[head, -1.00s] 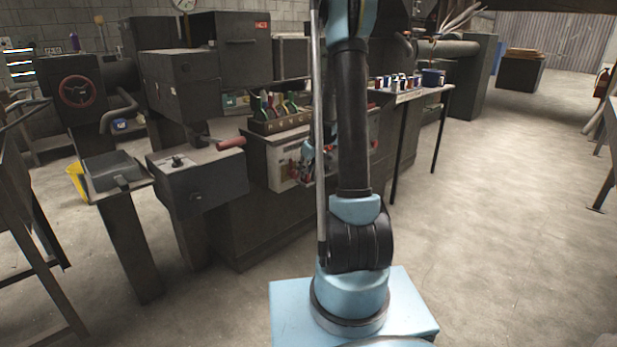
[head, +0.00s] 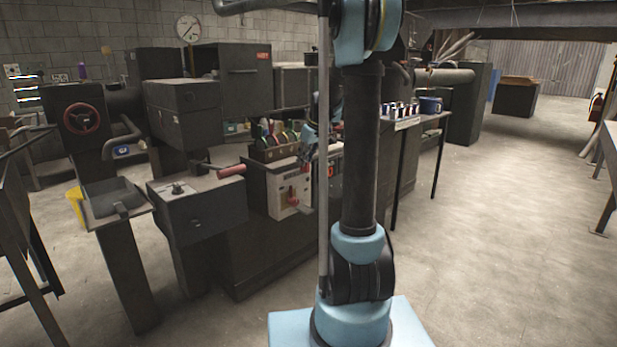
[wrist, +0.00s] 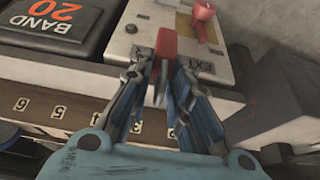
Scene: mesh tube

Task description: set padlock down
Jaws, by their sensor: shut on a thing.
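The padlock (wrist: 167,43) shows in the wrist view as a small red block at the tips of my gripper (wrist: 163,68). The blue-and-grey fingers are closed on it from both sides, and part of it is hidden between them. It appears above or in front of a pale panel marked EXT; whether it touches the panel I cannot tell. In the head view my gripper (head: 308,150) is small, near the panel's upper edge and to the right of the rack of coloured items. The padlock is too small to make out there.
The pale panel (head: 287,192) carries a red handle (wrist: 204,12). A black block reading BAND 20 (wrist: 58,25) and a numbered strip (wrist: 60,112) lie left of my fingers. A rack (head: 275,150) stands on the bench. Cups (head: 400,110) stand further right.

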